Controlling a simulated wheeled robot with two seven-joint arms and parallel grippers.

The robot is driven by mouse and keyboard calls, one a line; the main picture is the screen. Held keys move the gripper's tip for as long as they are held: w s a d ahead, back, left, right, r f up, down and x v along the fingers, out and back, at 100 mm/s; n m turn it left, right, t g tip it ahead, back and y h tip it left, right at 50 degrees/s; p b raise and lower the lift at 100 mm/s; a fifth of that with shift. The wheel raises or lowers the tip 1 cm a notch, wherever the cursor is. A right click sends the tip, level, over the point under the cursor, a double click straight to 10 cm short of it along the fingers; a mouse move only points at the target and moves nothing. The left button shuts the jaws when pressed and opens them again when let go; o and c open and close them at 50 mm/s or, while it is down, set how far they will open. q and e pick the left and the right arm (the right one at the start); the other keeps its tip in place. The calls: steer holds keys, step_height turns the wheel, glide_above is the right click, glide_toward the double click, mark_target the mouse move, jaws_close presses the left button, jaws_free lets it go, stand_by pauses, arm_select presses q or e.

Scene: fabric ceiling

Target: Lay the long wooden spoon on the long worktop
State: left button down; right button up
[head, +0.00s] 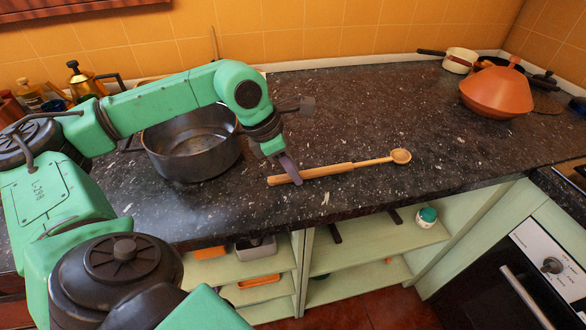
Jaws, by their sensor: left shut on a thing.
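The long wooden spoon (335,169) is near the front edge of the dark speckled worktop (380,110). Its handle points left and its round bowl end points right. My left gripper (290,172) reaches down from above and is shut on the spoon's handle near its left end. The spoon looks level and at or just above the worktop; I cannot tell whether it touches along its whole length. My right gripper is not in the view.
A large dark pot (190,150) stands left of the spoon, beneath my left arm. An orange tagine (497,92) and a small cream pan (460,60) stand at the back right. The worktop's middle is clear. Open green shelves (370,245) lie below the front edge.

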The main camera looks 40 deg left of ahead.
arm_select(q)
steer(key=shift+f, duration=0.25)
steer(key=c, duration=0.7)
jaws_free()
steer(key=shift+o, duration=0.2)
steer(key=shift+r, duration=0.1)
steer(key=v, duration=1.4)
steer(key=shift+r, duration=0.15)
steer(key=shift+a, duration=0.1)
